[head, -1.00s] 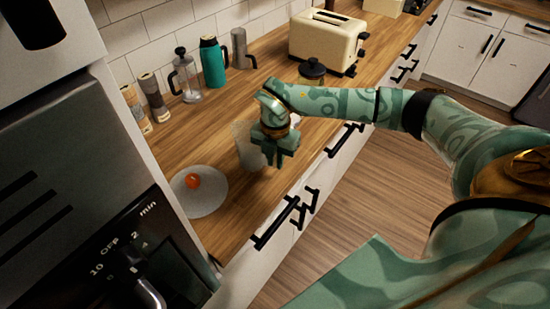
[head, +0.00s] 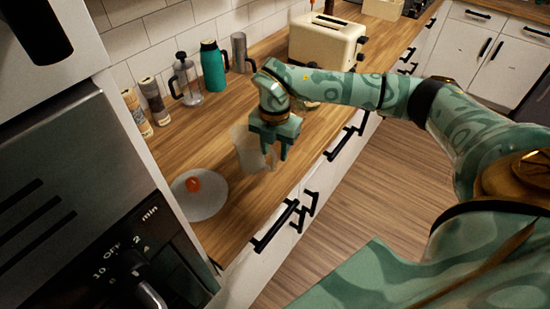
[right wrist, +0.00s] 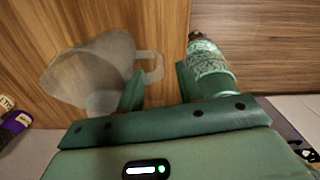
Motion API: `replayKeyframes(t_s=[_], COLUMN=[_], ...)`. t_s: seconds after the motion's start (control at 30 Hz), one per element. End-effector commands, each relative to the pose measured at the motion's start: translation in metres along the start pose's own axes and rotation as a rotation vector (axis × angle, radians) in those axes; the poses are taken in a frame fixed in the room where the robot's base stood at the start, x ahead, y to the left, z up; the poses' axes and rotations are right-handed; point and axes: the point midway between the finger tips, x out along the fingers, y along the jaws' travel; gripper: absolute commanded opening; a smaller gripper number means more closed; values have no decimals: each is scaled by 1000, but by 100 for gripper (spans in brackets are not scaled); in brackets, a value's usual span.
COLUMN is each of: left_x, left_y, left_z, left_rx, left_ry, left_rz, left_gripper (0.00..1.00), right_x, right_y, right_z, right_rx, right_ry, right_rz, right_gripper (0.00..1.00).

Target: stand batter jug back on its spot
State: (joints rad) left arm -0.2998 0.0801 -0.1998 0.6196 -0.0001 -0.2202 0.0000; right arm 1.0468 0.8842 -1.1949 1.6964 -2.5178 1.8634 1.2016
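The batter jug (head: 243,146) is pale and see-through. It appears to stand upright on the wooden counter, close to my right gripper (head: 275,155), which partly covers it. In the right wrist view the jug (right wrist: 88,72) is at the left, with its handle toward the fingers. My right gripper (right wrist: 160,88) is open, its two fingers apart. The handle shows in the gap beside the left finger; I cannot tell whether they touch. My left gripper is not in view.
A grey plate with a red-orange round thing (head: 193,184) lies nearer on the counter (head: 245,205). Shakers (head: 153,100), a French press (head: 186,78), a teal flask (head: 213,66) and a grey cup (head: 240,52) line the wall. A cream toaster (head: 325,40) stands farther back.

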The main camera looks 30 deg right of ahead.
Motion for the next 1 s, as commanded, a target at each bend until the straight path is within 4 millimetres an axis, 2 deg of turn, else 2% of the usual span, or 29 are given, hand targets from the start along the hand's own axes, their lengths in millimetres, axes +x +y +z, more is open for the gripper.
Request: replayKeyframes(t_s=[0.03,0.1,0.2,0.33,1.0], left_x=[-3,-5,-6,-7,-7], left_y=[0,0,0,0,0], left_z=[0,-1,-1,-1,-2], left_rx=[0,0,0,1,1], left_ry=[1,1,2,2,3], left_rz=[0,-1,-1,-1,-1], left_gripper=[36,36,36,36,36], right_x=[-15,-31,-49,-64,-68], right_y=[1,1,0,0,0], right_z=[1,0,0,0,0], right_rx=[0,-2,-1,0,-1], right_ry=[-3,-2,-2,-1,1], right_rz=[4,4,2,1,-1], right_gripper=[36,36,36,36,36])
